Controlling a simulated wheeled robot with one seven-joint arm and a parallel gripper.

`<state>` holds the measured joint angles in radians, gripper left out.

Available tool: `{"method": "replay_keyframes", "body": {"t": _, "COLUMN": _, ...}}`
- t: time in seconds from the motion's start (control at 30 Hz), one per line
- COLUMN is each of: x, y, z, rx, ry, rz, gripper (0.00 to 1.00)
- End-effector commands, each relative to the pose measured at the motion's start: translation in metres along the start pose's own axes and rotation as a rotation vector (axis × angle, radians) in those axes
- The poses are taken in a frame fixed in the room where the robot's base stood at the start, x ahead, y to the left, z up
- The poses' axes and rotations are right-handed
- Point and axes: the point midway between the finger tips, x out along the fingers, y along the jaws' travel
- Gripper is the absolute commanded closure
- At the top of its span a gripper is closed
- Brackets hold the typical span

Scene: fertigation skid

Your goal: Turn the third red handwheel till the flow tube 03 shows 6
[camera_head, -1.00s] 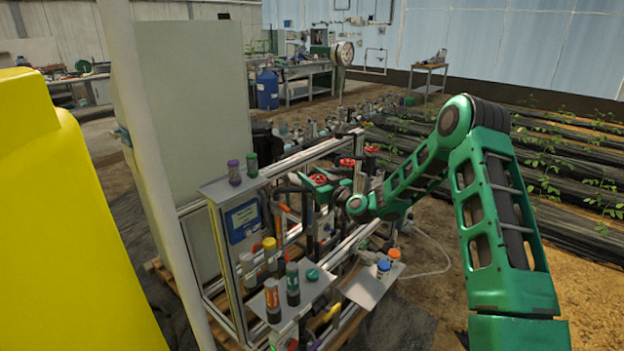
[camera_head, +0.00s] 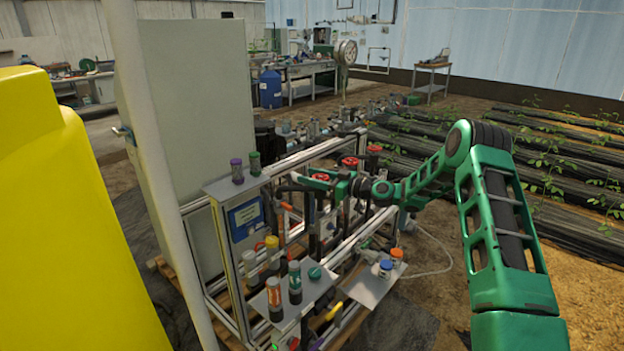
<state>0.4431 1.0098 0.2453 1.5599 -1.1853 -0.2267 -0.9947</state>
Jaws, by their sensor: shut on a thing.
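Three red handwheels stand in a row on the skid frame: a near one (camera_head: 320,177), a middle one (camera_head: 349,162) and a far one (camera_head: 374,149). My gripper (camera_head: 323,183) is at the near handwheel and shut on it, with my wrist to its right. The fingers and wrist hide part of this wheel and its valve. I cannot read wheel numbers. Flow tube 03 and its reading cannot be made out.
A small shelf with purple-capped (camera_head: 236,171) and green-capped (camera_head: 254,163) bottles stands left of my gripper. Lower plates hold several capped bottles (camera_head: 274,298). A pale post and a yellow tank (camera_head: 60,220) fill the left.

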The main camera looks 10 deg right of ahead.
Motion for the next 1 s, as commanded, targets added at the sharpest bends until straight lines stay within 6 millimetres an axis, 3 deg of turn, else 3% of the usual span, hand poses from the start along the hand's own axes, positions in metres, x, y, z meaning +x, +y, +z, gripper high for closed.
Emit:
{"method": "replay_keyframes", "body": {"t": 0.33, "x": -0.0023, "y": -0.0016, "z": 0.0005, "rx": -0.001, "ry": -0.001, "rz": -0.149, "gripper": 0.75}}
{"method": "replay_keyframes", "body": {"t": 0.87, "x": -0.0030, "y": -0.0011, "z": -0.0001, "rx": -0.001, "ry": -0.001, "rz": -0.175, "gripper": 0.75}}
{"method": "replay_keyframes", "body": {"t": 0.9, "x": -0.0031, "y": -0.0010, "z": -0.0002, "rx": -0.001, "ry": -0.001, "rz": -0.174, "gripper": 0.50}}
{"method": "replay_keyframes", "body": {"t": 0.97, "x": -0.0031, "y": -0.0011, "z": -0.0001, "rx": -0.001, "ry": -0.001, "rz": -0.175, "gripper": 0.36}}
{"method": "replay_keyframes", "body": {"t": 1.0, "x": -0.0030, "y": -0.0015, "z": -0.0001, "rx": -0.001, "ry": -0.001, "rz": -0.175, "gripper": 0.34}}
